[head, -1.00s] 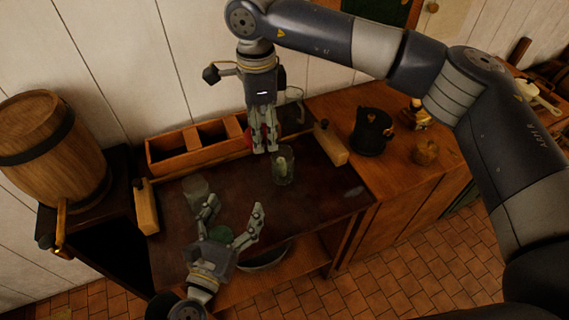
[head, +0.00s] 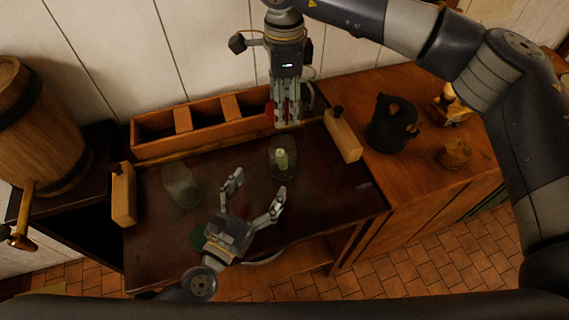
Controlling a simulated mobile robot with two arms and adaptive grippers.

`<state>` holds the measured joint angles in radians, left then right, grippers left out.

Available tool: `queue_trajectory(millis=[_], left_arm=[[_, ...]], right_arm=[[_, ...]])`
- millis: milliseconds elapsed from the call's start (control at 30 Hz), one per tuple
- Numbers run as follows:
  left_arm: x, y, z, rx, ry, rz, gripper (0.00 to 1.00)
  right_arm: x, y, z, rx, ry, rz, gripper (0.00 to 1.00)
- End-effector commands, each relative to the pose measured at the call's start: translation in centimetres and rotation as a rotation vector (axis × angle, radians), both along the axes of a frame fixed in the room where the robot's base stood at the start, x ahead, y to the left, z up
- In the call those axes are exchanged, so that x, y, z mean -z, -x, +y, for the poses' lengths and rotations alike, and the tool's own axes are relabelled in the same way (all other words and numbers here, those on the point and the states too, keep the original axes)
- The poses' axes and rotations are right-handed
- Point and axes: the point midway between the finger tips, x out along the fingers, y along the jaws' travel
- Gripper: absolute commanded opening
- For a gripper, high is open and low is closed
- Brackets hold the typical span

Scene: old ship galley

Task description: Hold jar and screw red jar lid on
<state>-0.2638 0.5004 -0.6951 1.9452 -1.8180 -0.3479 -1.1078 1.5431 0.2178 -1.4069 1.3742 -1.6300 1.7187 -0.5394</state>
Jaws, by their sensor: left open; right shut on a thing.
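A clear glass jar (head: 283,170) with something pale yellow inside stands upright on the dark worktop, near the middle. A second clear glass jar (head: 182,188) stands further left. My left gripper (head: 258,188) is open and empty, its fingers pointing toward the middle jar from the front left, apart from it. My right gripper (head: 287,122) points down behind and above the middle jar, shut on the red lid (head: 270,112). Its fingers hide most of the lid, and only a red edge shows. A green round thing (head: 198,236) is partly hidden by my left gripper.
A wooden compartment box (head: 155,133) stands along the wall. Wooden blocks with dark knobs stand at the left (head: 123,197) and right (head: 344,138) of the worktop. A dark pot (head: 391,125) stands on the right counter. A barrel (head: 38,125) stands at left.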

Motion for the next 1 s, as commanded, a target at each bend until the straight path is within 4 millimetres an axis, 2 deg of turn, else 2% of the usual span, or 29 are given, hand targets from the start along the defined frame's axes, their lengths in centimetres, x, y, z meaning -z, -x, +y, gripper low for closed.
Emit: queue_trajectory(millis=[33,200,733,867,1000], left_arm=[[1.4,0.0,0.0,0.000,0.000,0.000,0.81],[2.8,0.0,0.0,0.000,0.000,-0.001,0.81],[2.9,-0.3,-0.1,-0.001,0.001,0.000,0.81],[2.9,-1.4,-0.7,-0.002,0.004,0.000,0.81],[2.8,-3.6,-1.8,-0.003,0.005,-0.002,0.81]], right_arm=[[1.4,0.0,0.0,0.000,0.000,0.000,0.44],[2.8,0.0,0.0,0.001,0.000,0.000,0.44],[2.9,0.0,0.0,0.001,0.000,0.000,0.44],[3.0,0.0,0.0,0.001,0.000,0.000,0.44],[3.0,0.0,0.0,0.001,0.000,0.000,0.44]])
